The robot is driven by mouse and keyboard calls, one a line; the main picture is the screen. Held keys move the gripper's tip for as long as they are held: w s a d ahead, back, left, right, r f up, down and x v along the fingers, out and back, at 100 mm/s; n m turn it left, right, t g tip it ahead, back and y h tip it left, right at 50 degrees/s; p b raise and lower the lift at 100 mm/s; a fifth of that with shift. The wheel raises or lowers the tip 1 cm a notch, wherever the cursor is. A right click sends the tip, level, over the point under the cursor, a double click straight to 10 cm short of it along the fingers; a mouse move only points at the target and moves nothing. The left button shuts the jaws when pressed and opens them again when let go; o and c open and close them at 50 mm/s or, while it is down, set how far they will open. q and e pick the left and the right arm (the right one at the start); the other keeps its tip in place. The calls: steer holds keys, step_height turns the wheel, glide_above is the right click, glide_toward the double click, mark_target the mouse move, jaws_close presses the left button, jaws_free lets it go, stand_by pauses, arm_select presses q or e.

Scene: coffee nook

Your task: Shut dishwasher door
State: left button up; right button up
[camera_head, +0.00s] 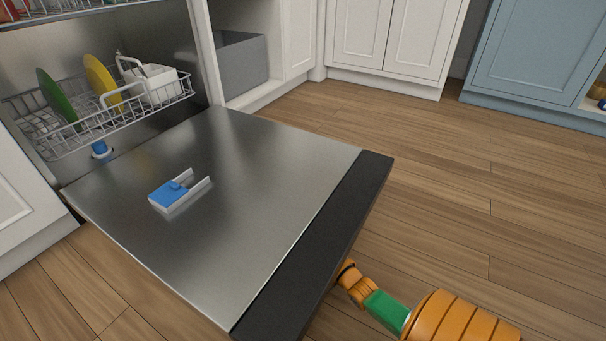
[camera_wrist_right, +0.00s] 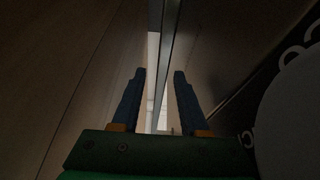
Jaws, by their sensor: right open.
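The dishwasher door (camera_head: 225,165) is folded down flat and fully open, its steel inner face up. A black strip (camera_head: 325,235) runs along its outer edge. A blue and white detergent compartment (camera_head: 178,193) is set in the face. My right arm comes in at the lower right of the head view, its wrist low beside the black edge; the door hides the fingers there. In the right wrist view my right gripper (camera_wrist_right: 158,88) is open with nothing between its fingers, close to a dark panel on the right. Contact cannot be told. My left gripper is out of view.
The lower rack (camera_head: 135,112) inside the dishwasher holds a green plate (camera_head: 55,97), a yellow plate (camera_head: 101,80) and a white item (camera_head: 152,84). White cabinets (camera_head: 388,40) and a blue cabinet (camera_head: 535,50) stand behind. The wooden floor (camera_head: 450,190) right of the door is clear.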

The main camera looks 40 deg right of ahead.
steer(key=shift+w, duration=0.15)
jaws_close()
stand_by(1.4)
